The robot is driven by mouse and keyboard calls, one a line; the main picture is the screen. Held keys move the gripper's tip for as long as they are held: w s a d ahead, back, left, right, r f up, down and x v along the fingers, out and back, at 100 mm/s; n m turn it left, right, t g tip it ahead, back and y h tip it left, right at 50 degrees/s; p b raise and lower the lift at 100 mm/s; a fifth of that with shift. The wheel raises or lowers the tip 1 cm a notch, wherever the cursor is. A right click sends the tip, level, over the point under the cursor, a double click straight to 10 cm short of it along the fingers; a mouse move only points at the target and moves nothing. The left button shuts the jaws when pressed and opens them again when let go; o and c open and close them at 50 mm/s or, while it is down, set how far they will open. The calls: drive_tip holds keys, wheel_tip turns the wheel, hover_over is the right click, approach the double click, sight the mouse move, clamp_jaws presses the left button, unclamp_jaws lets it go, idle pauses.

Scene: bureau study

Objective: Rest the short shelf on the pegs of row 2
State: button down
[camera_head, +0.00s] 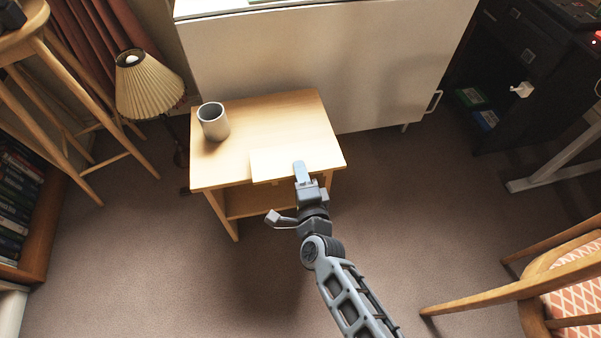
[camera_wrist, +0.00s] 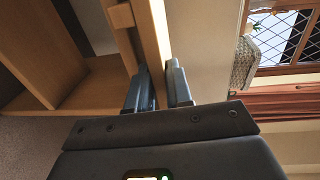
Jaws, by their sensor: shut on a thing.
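The short shelf, a pale flat wooden board (camera_head: 272,164), lies level at the front right of the small side table's top. It overhangs the table's front edge a little. My gripper (camera_head: 300,172) is at the board's front edge and shut on it. In the wrist view, my gripper's two fingers (camera_wrist: 160,88) stand either side of the bright board edge (camera_wrist: 158,32). Whether the board touches the tabletop everywhere is unclear. No pegs and no peg rows can be made out in either view.
The wooden side table (camera_head: 262,108) carries a grey mug (camera_head: 213,122) at its left. A white cabinet (camera_head: 330,60) stands right behind it. A pleated lamp (camera_head: 148,88) is at left, a wooden chair (camera_head: 520,290) at lower right. Carpet between is clear.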

drive_tip(key=shift+s+f, duration=0.1)
drive_tip(key=shift+f, duration=0.05)
drive_tip(key=shift+r+p, duration=1.7)
drive_tip(key=shift+r, duration=0.15)
